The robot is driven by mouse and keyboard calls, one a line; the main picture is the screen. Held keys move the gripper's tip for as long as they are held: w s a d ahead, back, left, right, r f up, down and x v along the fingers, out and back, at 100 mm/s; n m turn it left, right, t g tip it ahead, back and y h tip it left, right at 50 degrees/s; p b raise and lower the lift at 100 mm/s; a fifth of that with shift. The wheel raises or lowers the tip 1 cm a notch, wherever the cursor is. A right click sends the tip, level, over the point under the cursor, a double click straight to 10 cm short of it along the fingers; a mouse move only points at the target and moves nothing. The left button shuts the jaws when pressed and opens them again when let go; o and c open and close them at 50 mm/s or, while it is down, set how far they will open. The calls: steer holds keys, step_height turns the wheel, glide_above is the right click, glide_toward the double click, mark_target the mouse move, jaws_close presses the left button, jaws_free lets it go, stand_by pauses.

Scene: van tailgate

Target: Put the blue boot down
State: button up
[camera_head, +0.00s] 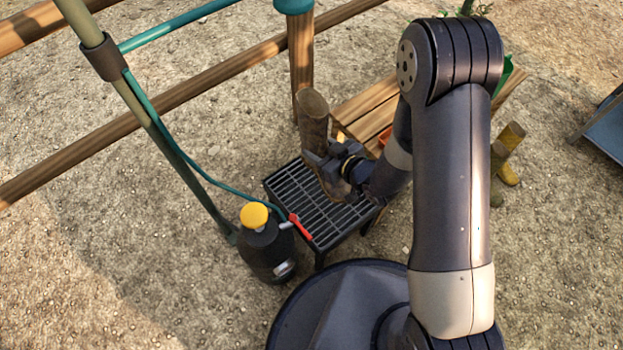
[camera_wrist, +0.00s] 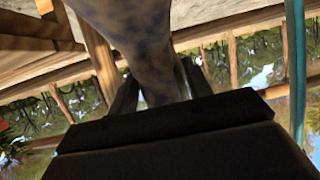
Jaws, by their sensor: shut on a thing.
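My gripper (camera_head: 322,160) is shut on the boot (camera_head: 314,112), which looks muddy brown with its shaft upright. In the wrist view the boot (camera_wrist: 135,28) fills the top middle, bluish with brown speckles, between the two fingers (camera_wrist: 158,90). The boot is over the black slatted grate (camera_head: 292,190). Its lower part is partly behind my gripper, and I cannot tell whether its sole touches the grate.
The grate's left part is bare.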

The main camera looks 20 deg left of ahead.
mark_target(344, 185)
step_height(344, 185, down, 10)
steer(key=b, duration=0.3)
steer(key=shift+w+a+b, duration=0.1)
steer(key=shift+a+b, duration=0.05)
steer(key=shift+b, duration=0.15)
steer(key=o, duration=1.2)
steer(key=shift+f, duration=0.1)
steer(key=shift+c, duration=0.2)
steer(key=shift+r, duration=0.25)
steer(key=p+v, duration=0.2)
steer(key=v, duration=1)
steer(key=shift+f, duration=0.15)
